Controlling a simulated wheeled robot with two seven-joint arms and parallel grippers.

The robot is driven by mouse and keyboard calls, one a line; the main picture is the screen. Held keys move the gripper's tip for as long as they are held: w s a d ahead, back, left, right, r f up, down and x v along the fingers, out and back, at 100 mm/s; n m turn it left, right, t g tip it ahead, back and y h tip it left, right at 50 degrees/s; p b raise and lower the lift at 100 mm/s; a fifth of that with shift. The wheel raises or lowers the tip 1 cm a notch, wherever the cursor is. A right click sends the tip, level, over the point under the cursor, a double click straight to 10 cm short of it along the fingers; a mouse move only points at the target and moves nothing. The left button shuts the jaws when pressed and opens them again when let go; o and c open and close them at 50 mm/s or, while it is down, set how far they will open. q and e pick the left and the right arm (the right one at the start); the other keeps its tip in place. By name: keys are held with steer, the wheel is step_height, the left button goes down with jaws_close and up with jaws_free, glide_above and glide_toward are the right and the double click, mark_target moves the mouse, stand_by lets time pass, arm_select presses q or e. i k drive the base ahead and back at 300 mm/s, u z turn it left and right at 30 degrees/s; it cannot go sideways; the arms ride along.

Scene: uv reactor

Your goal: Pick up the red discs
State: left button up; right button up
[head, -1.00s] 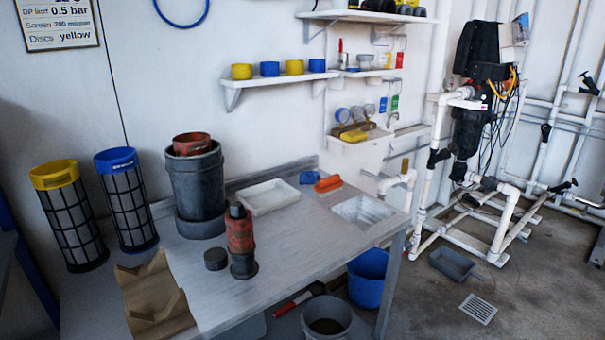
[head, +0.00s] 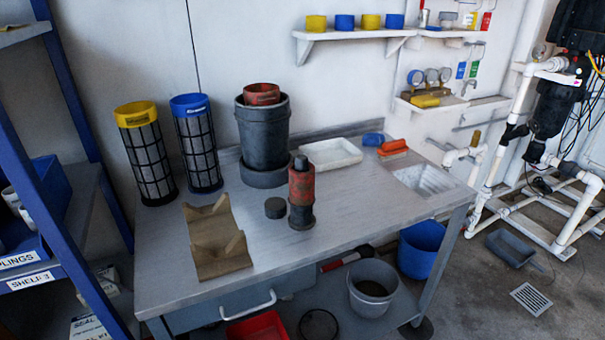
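A red cylindrical stack (head: 301,186) with a dark top and a dark base stands upright on the grey workbench (head: 350,215). It looks like the red discs, but single discs are too small to tell apart. A dark grey housing (head: 264,130) stands behind it to the left, and a red ring-shaped part (head: 262,94) shows at its open top. A small dark round cap (head: 275,208) lies on the bench just left of the red stack, apart from it. Neither of my grippers is in view.
A brown V-notched cradle (head: 220,245) sits at the front left of the bench. Yellow-topped (head: 147,160) and blue-topped (head: 198,150) mesh cylinders stand behind it. A white tray (head: 331,153) and orange brush (head: 393,148) lie at the back. A blue shelf rack (head: 75,190) stands left.

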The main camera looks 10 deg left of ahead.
mark_target(299, 182)
steer(key=z, duration=1.3)
steer(key=i, duration=1.9)
steer(key=u, duration=3.6)
